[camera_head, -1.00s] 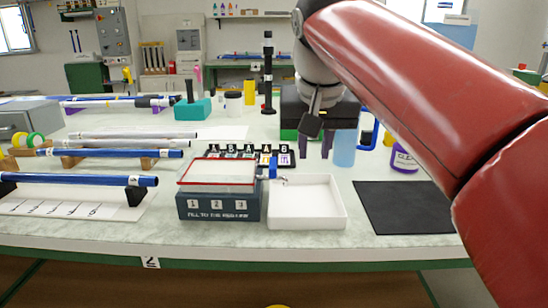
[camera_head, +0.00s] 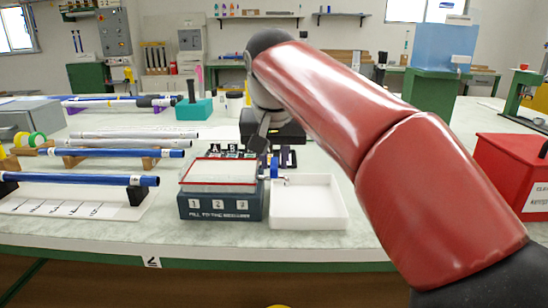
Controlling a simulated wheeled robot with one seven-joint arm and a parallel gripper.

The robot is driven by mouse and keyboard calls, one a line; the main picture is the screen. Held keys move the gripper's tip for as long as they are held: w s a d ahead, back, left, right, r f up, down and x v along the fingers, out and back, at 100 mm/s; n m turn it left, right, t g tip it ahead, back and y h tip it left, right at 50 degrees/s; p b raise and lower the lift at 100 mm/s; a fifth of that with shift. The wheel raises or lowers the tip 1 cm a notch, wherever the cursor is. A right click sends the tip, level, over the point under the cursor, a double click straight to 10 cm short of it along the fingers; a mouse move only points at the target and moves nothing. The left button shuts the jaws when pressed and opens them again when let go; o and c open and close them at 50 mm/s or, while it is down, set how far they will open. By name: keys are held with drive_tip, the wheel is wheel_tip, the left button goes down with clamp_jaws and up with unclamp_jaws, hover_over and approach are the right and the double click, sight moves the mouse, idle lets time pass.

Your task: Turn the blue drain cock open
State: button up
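The blue drain cock (camera_head: 274,168) sticks out from the right side of a dark box (camera_head: 220,206) with a red-rimmed top, marked 1, 2, 3. Its small metal spout points over a white open tray (camera_head: 308,205) standing beside the box. The blue handle appears upright. My gripper (camera_head: 259,142) hangs at the end of my red arm, above and behind the box's right back corner, a little up and left of the cock in the picture. It appears apart from the cock. Its fingertips are too small and dark to tell whether they are open or shut.
Blue and grey rods (camera_head: 112,153) lie on wooden supports at the left. A rack of lettered cards (camera_head: 228,149) stands behind the box. A red bin (camera_head: 512,175) stands at the right. My arm hides much of the table's right side.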

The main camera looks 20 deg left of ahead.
clamp_jaws()
drive_tip(key=shift+n, duration=0.3)
drive_tip(key=n, duration=0.1)
drive_tip(key=n+y, duration=0.1)
drive_tip(key=n, duration=0.1)
drive_tip(key=shift+w+d+n+y, duration=0.2)
drive_tip(key=shift+d+n+y, duration=0.1)
drive_tip(key=shift+d, duration=0.05)
drive_tip(key=n+g, duration=0.1)
drive_tip(key=n, duration=0.1)
drive_tip(key=n+g+y, duration=0.1)
drive_tip(key=n, duration=0.2)
drive_tip(key=w+n+g, duration=0.1)
drive_tip(key=n, duration=0.2)
drive_tip(key=shift+d+y, duration=0.3)
drive_tip(key=shift+y, duration=0.1)
drive_tip(key=n, duration=0.2)
drive_tip(key=n+g, duration=0.1)
drive_tip(key=n, duration=0.1)
drive_tip(key=n+g, duration=0.1)
drive_tip(key=shift+w+n, duration=0.4)
